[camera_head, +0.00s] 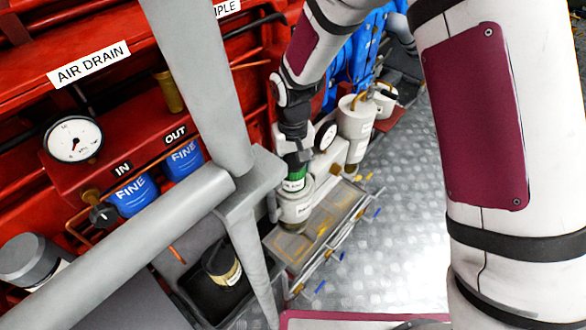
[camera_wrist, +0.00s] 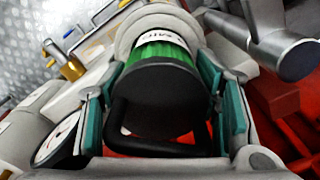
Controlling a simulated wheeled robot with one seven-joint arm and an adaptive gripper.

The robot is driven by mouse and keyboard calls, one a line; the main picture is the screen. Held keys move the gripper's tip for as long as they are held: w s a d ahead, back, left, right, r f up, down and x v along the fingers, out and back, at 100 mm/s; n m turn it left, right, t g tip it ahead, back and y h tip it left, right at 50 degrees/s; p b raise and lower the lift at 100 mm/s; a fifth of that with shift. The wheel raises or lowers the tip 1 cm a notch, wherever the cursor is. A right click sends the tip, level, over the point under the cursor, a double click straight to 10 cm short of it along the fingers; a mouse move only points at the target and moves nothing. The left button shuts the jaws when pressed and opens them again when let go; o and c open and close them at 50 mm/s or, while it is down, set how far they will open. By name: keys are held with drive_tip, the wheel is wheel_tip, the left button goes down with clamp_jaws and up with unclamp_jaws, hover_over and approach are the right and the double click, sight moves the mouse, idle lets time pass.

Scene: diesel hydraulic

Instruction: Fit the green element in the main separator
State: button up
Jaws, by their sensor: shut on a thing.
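The green element (camera_wrist: 158,55) is a cylinder with green pleats, a white label and a black end cap with a loop handle. My gripper (camera_wrist: 160,125) is shut on it, with teal pads on both sides of the cap. In the head view my gripper (camera_head: 296,155) points down and the green element (camera_head: 293,179) hangs below it, over the main separator (camera_head: 296,211), a pale round housing. In the wrist view the pale round rim (camera_wrist: 150,22) shows around the far end of the element. I cannot tell how deep the element sits inside.
A gauge (camera_head: 326,136) and a second pale housing (camera_head: 354,128) stand close to the right. A dark bin (camera_head: 205,298) holds a black and tan element (camera_head: 222,265). Blue FINE filters (camera_head: 132,194) are at left. The metal floor (camera_head: 395,235) at right is clear.

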drive_tip(key=shift+r, duration=0.1)
drive_tip(key=shift+f, duration=0.2)
drive_tip(key=shift+f, duration=0.35)
drive_tip(key=shift+f, duration=0.1)
drive_tip(key=o, duration=1.2)
drive_tip(key=shift+o, duration=0.2)
wheel_tip(320, 180, up, 13)
drive_tip(key=shift+r+p, duration=0.1)
drive_tip(key=shift+p, duration=0.65)
